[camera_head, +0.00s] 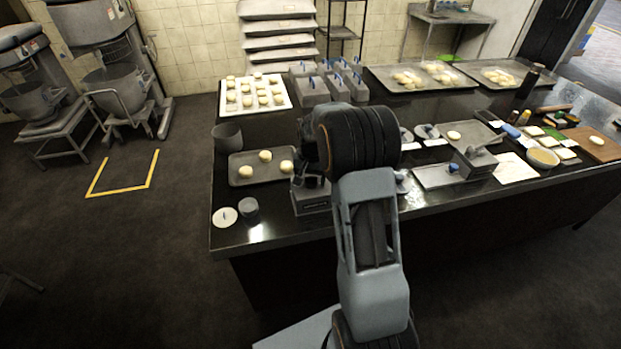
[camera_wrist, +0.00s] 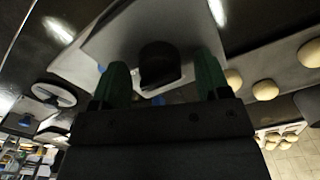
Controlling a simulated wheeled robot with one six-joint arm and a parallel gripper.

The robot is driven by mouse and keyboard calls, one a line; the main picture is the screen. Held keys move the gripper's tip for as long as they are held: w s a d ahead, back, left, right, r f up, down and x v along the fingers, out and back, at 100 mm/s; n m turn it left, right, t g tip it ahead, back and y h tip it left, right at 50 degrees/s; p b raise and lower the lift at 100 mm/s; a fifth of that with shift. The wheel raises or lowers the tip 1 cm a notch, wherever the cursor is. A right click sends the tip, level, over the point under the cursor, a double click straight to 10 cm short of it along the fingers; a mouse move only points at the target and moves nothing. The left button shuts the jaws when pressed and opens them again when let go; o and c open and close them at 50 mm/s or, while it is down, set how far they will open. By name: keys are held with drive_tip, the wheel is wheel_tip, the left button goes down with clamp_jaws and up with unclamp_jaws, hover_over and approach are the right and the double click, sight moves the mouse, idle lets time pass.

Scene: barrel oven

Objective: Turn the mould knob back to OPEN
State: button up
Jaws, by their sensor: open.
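A dark round knob (camera_wrist: 158,62) sits on a pale grey face of the mould (camera_wrist: 110,35) in the wrist view. My gripper (camera_wrist: 163,78) is open, with one green-tipped finger on each side of the knob. Gaps show between the fingers and the knob, so it is not gripped. In the head view the grey box-shaped mould (camera_head: 312,202) stands near the front edge of the dark counter, and my arm hides much of it and the gripper. Which way the knob is turned cannot be read, and no OPEN mark is legible.
A tray with dough balls (camera_head: 262,179) lies left of the mould, with a small grey cup (camera_head: 249,207) and a white disc (camera_head: 225,217) before it. Grey boxes (camera_head: 310,91) stand behind. Another grey box (camera_head: 474,162) stands at right.

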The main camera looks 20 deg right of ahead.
drive_tip(key=shift+f, duration=0.1)
drive_tip(key=shift+c, duration=0.3)
drive_tip(key=c, duration=0.9)
drive_tip(key=n, duration=0.5)
drive_tip(key=shift+b, duration=0.4)
drive_tip(key=n, duration=0.4)
drive_tip(key=n+b, duration=0.1)
drive_tip(key=n, duration=0.3)
drive_tip(key=shift+n, duration=2.4)
